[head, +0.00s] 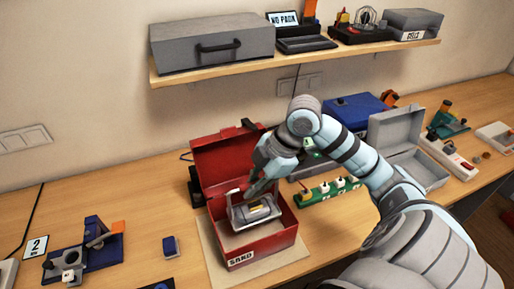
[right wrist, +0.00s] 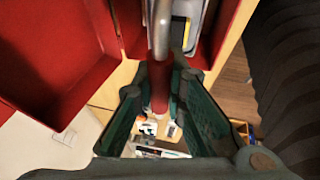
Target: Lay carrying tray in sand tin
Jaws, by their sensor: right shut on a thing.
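The sand tin (head: 268,246) is an open red metal box with a "SAND" label on its front, its lid (head: 222,157) tilted back. The grey carrying tray (head: 237,219), with a yellow-and-dark item in it, is at the tin's opening, within its walls as seen from the head. I cannot tell whether it touches the tin's floor. My right gripper (head: 256,188) is above the tray, shut on its handle. The right wrist view shows the metal handle bar (right wrist: 161,30) at the fingers and part of the tray (right wrist: 197,22). My left gripper is out of view.
The tin stands on a pale mat (head: 214,262) on the wooden bench. A green power strip (head: 322,192) and an open grey case (head: 412,150) are to the right. A blue fixture (head: 100,250) is at the left. A shelf (head: 300,58) hangs above.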

